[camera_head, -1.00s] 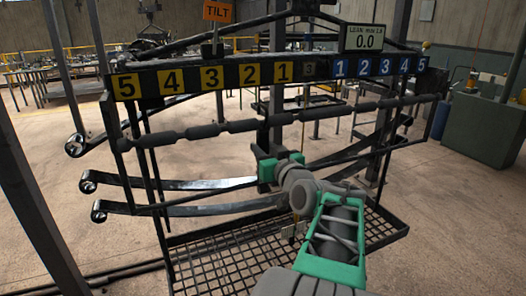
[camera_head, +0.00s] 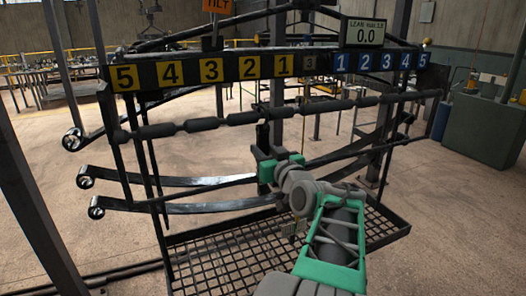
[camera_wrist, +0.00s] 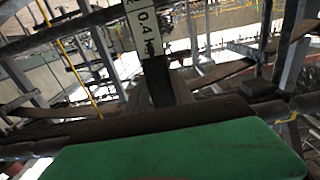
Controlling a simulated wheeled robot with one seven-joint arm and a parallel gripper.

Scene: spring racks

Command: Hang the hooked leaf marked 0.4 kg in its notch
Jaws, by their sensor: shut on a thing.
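My gripper (camera_head: 280,167), with green jaws, is shut in the middle of the rack, below the long dark bar. In the wrist view a green jaw part fills the bottom, against a dark leaf (camera_wrist: 150,123) running across the picture. In the head view a curved leaf (camera_head: 165,181) with a rolled end reaches from the left to my gripper. My jaws hide its middle. The notches cannot be made out.
The numbered beam (camera_head: 240,69) has yellow plates left and blue plates right. The lean display (camera_head: 362,33) reads 0.0. Another curved leaf (camera_head: 190,208) lies lower, close below my gripper. A mesh tray (camera_head: 215,265) sits beneath. Dark posts flank the rack.

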